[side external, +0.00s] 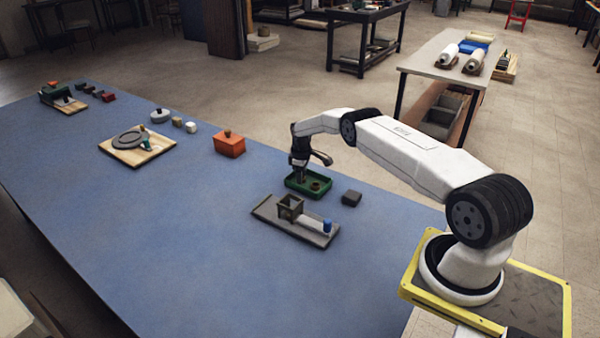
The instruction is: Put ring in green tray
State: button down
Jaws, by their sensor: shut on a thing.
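The green tray (291,189) lies on the blue table, under my gripper. My gripper (300,179) points down over the left part of the tray, with its fingers low, near the tray floor. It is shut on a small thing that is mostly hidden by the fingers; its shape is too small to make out. A small brown round piece with a dark opening, like a ring (315,187), sits in the right part of the tray, beside the fingers.
The table's near left is clear.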

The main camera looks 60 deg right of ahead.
jog(key=shift+f, duration=0.2)
jog(key=shift+c, duration=1.2)
grip_release()
jog(key=shift+r, duration=0.15)
notch_tip(320, 180, up, 12)
dwell(0.4)
